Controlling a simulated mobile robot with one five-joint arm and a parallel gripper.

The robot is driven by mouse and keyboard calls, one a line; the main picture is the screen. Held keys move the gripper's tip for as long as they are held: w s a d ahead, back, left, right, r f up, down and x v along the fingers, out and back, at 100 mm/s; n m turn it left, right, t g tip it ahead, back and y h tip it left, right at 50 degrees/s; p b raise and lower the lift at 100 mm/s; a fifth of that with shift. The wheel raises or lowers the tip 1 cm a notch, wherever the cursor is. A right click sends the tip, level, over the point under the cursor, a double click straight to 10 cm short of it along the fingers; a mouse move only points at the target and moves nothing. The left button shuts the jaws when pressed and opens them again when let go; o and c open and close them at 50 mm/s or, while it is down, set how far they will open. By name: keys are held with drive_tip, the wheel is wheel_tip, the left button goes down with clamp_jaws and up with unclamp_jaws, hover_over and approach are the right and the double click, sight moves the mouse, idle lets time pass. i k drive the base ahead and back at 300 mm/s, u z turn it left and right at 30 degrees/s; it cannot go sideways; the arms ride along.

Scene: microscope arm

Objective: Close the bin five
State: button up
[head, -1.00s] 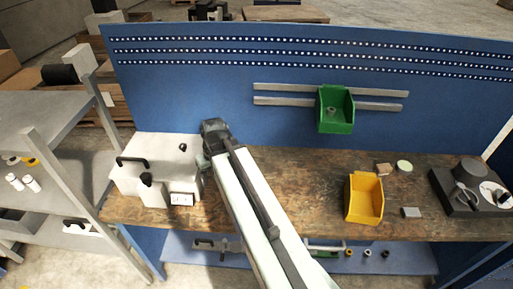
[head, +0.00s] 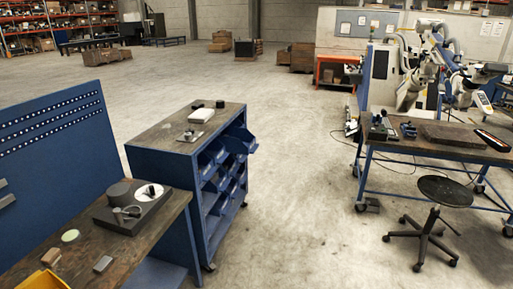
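A dark blue cabinet (head: 168,180) with a wooden top stands left of centre in the head view. Several blue bins sit in rows on its right-hand open side. The top bin nearest the far corner (head: 241,139) juts out and looks tilted open. Other bins (head: 213,156) sit further in, some tilted a little. No numbers are readable, so I cannot tell which is bin five. My gripper and arm are not in view.
A workbench (head: 125,262) with a blue perforated panel (head: 45,150) is at the left, holding a dark device (head: 133,208) and part of a yellow bin (head: 43,280). Open floor (head: 300,170) lies right of the cabinet. A stool (head: 440,210) and a blue-framed table (head: 440,150) stand further right.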

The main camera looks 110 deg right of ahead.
sight(236, 139)
drive_tip(key=z, duration=4.5)
drive_tip(key=i, duration=2.35)
drive_tip(key=u, duration=1.3)
